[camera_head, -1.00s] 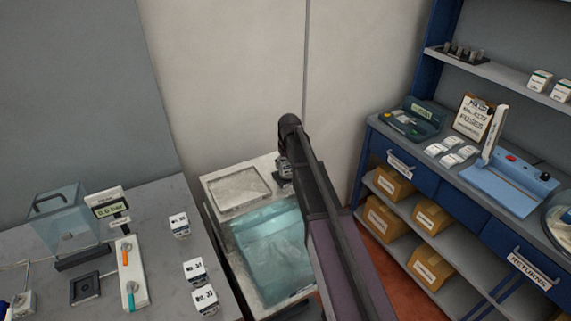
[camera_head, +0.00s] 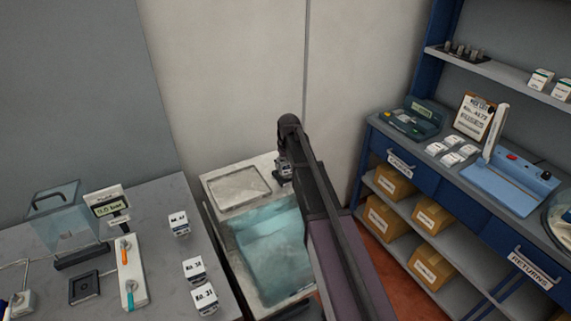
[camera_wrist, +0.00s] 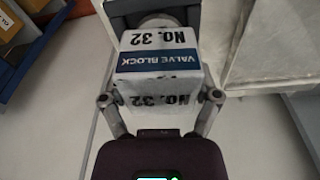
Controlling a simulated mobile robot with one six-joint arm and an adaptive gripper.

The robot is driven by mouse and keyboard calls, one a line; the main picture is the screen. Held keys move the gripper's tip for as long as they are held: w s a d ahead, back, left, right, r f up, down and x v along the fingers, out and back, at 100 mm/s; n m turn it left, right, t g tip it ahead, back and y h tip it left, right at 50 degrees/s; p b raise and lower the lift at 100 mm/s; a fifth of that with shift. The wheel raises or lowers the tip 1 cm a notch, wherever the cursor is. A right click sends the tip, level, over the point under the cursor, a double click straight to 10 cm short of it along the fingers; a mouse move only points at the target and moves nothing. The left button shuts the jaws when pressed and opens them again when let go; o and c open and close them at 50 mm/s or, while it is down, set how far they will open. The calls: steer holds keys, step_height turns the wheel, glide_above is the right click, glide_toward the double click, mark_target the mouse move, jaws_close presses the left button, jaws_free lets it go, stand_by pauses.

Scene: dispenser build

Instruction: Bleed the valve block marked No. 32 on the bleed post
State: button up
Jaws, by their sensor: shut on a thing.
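The valve block marked No. 32 (camera_wrist: 158,60) is white with a blue band and fills the middle of the wrist view, its lettering upside down. My gripper (camera_wrist: 160,100) is shut on it, with a finger on each side. In the head view my gripper (camera_head: 285,172) is low at the back right corner of a water tank (camera_head: 232,204), partly hidden by my arm. A dark grey part with a pale round piece shows behind the block in the wrist view; I cannot tell whether it is the bleed post or touches the block.
On the left bench stand a clear box (camera_head: 62,218), a small display (camera_head: 108,207), a panel with orange and teal handles (camera_head: 131,272), a black square fixture (camera_head: 84,288) and three white blocks (camera_head: 194,269). Blue shelving (camera_head: 400,177) with boxes is at right. The wall is close behind.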

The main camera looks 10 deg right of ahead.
steer(key=shift+f, duration=0.3)
steer(key=o, duration=1.1)
steer(key=shift+c, duration=0.2)
steer(key=shift+r, duration=0.1)
steer(key=shift+s+d+r+p, duration=0.1)
steer(key=shift+s+r+p, duration=0.15)
steer(key=shift+r+p, duration=1.55)
steer(key=shift+s+d+r+p, duration=0.1)
steer(key=shift+s+r+p, duration=0.2)
steer(key=shift+r+p, duration=1.5)
steer(key=shift+s+d+r+p, duration=0.1)
steer(key=shift+s+r+p, duration=0.15)
steer(key=shift+r+p, duration=1.5)
steer(key=shift+r, duration=0.1)
steer(key=shift+a, duration=0.1)
steer(key=s+f+m+g+b, duration=0.1)
steer(key=s+f+b, duration=0.3)
steer(key=s, duration=0.9)
steer(key=s+f+m+b, duration=0.1)
steer(key=s+f+b, duration=0.3)
steer(key=s, duration=1)
steer(key=shift+s+f+m+g, duration=0.25)
steer(key=shift+s+m+g, duration=0.05)
steer(key=shift+g, duration=0.1)
steer(key=shift+a, duration=0.1)
